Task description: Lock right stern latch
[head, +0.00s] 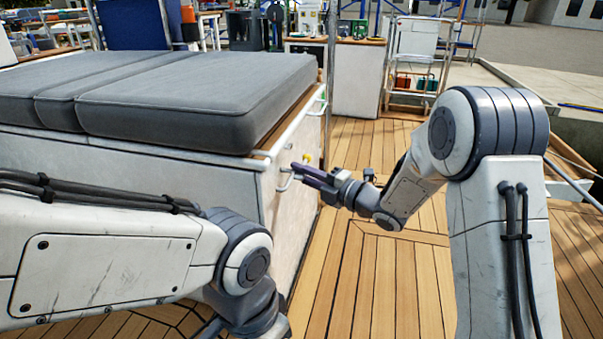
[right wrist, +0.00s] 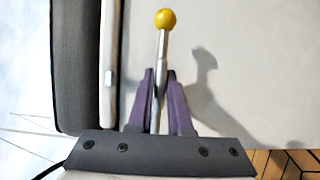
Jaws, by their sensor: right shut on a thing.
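The right stern latch (right wrist: 162,45) is a metal lever with a yellow ball knob (right wrist: 165,18) on its end, on the pale side of the cushioned locker. In the head view the yellow knob (head: 307,158) shows small just beyond my right gripper (head: 297,171). In the right wrist view the purple fingers of my right gripper (right wrist: 160,82) are shut on the lever's rod, below the knob. The lever's base is hidden by the fingers. My left arm crosses the lower left of the head view; its gripper is out of the picture.
Grey cushions (head: 190,98) lie on the locker, with a white rail (head: 290,127) along its edge. The wooden deck (head: 365,265) is clear to the right of the locker. A metal pole (head: 330,75) stands at the locker's far corner.

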